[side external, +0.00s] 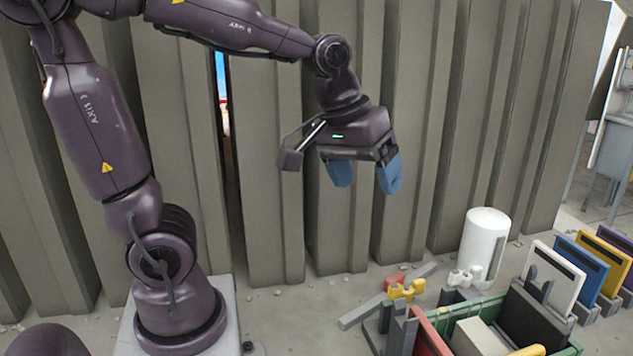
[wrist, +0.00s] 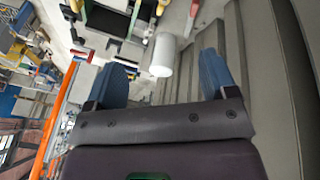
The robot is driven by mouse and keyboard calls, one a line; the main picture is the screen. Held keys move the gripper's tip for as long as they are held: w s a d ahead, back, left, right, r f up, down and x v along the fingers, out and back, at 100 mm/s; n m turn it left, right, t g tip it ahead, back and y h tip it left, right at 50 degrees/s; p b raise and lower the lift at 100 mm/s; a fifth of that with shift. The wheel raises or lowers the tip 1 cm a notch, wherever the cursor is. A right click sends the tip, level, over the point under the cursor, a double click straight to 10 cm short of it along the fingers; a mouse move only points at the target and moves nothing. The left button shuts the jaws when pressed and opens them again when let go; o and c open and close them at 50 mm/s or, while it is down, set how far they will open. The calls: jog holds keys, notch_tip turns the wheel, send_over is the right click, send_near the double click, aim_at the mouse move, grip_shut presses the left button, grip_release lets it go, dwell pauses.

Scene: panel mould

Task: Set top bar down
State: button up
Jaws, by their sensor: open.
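My gripper (side external: 367,187) hangs in the air in front of the grey ribbed wall, its two blue fingers apart and pointing down. Nothing shows between the fingers. In the wrist view my gripper (wrist: 164,62) is also open and empty, with a white cylinder beyond the fingertips. A long grey bar (side external: 360,312) lies slantwise low on the ground side, below and apart from my gripper. It may be the top bar; I cannot tell for sure. A yellow clamp-like piece (side external: 405,291) and a red piece sit at its middle and hide part of it.
The white cylinder (side external: 485,243) stands upright right of the bar. A green crate (side external: 471,311) holds dark and pale blocks at the lower right. White, blue and yellow panels (side external: 552,277) stand in a row beside it. The ribbed wall (side external: 425,120) rises close behind my gripper.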

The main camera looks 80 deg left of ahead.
jog(key=s+d+m+t, duration=0.1)
jog(key=s+d+m, duration=0.1)
jog(key=s+m, duration=0.4)
jog(key=shift+s+d+r+m+t, duration=0.3)
jog(key=shift+s+r+m, duration=0.1)
jog(key=shift+s, duration=0.55)
